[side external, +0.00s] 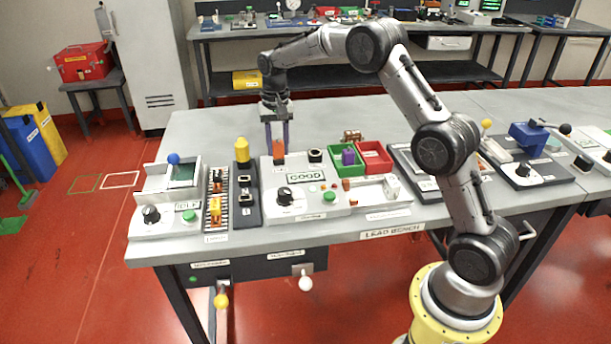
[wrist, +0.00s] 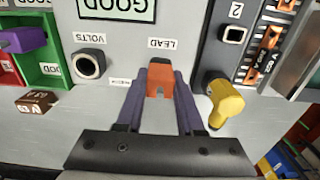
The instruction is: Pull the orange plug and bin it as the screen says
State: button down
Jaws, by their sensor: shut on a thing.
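My gripper (side external: 278,140) points down over the grey tester box, its purple fingers shut on the orange plug (side external: 278,150). In the wrist view the plug (wrist: 160,82) sits between the fingertips (wrist: 160,70), beside the label LEAD. I cannot tell how deep it sits in its socket. The tester's screen (side external: 306,177) reads GOOD, also in the wrist view (wrist: 115,8). Right of the tester stand a green bin (side external: 350,171) with a purple plug (side external: 348,156) in it, and a red bin (side external: 376,160). The green bin (wrist: 52,76) is labelled GOOD.
A yellow-topped piece (side external: 241,150) stands close left of my gripper. A VOLTS socket (wrist: 89,64) is on the tester between the plug and bins. A brown labelled block (side external: 352,135) lies behind the bins. A dial (side external: 284,196) and green button (side external: 330,197) are at the tester's front.

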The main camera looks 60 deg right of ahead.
aim_at(277, 142)
jog(key=shift+r, duration=1.35)
jog(key=shift+r, duration=2.5)
jog(key=shift+w, duration=0.1)
